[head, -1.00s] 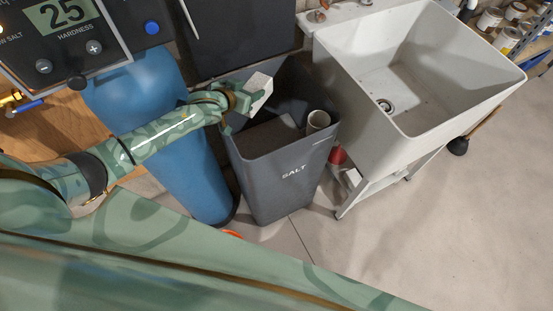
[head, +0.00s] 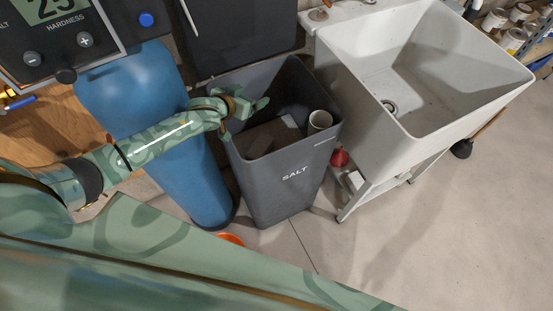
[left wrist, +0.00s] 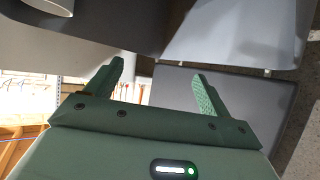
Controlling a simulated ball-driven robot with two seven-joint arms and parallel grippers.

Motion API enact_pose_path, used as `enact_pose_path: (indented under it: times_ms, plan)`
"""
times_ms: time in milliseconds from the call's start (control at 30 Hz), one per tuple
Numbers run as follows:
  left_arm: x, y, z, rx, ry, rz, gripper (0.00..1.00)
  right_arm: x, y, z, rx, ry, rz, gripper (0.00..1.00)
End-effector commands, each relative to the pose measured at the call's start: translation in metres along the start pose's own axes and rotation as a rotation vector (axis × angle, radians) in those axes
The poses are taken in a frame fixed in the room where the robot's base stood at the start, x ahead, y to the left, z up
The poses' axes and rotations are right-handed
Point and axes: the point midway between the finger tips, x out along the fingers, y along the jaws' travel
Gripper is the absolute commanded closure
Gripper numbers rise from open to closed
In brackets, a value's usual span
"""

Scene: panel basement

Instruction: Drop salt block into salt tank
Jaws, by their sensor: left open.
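The dark grey salt tank (head: 272,187), marked SALT, stands open in the middle of the head view. My left gripper (head: 249,112) is over its upper left rim, with its fingers spread and nothing between them. In the left wrist view the two green fingers (left wrist: 160,82) are also apart and empty. A dim greyish block shape (head: 289,128) shows inside the tank against the brownish contents; I take it for the salt block, but shadow hides its outline. My right gripper is out of view.
A pale tube (head: 319,121) stands inside the tank at its right. A white sink (head: 440,125) is on the right and a blue cylinder (head: 165,120) on the left. A red item (head: 339,157) lies beside the tank. Open floor is at the lower right.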

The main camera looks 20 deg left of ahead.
Motion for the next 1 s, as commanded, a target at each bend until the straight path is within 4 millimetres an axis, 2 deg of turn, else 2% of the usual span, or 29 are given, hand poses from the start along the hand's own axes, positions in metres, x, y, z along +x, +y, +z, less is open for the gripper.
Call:
enact_pose_path:
  times_ms: [167,400,600,800,1000]
  plan:
    - [-0.035,0.000,-0.005,0.001,0.003,0.000,0.19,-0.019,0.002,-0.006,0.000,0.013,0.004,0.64]
    - [-0.102,0.000,-0.006,0.001,0.004,0.001,0.19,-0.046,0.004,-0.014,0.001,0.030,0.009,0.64]
    - [-0.142,0.000,-0.005,0.000,0.006,0.001,0.19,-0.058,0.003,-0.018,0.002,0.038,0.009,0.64]
    - [-0.158,-0.001,-0.003,0.001,0.007,0.000,0.19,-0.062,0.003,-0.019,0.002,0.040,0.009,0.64]
    - [-0.159,-0.001,-0.003,0.001,0.007,0.000,0.19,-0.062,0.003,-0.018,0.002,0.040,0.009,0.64]
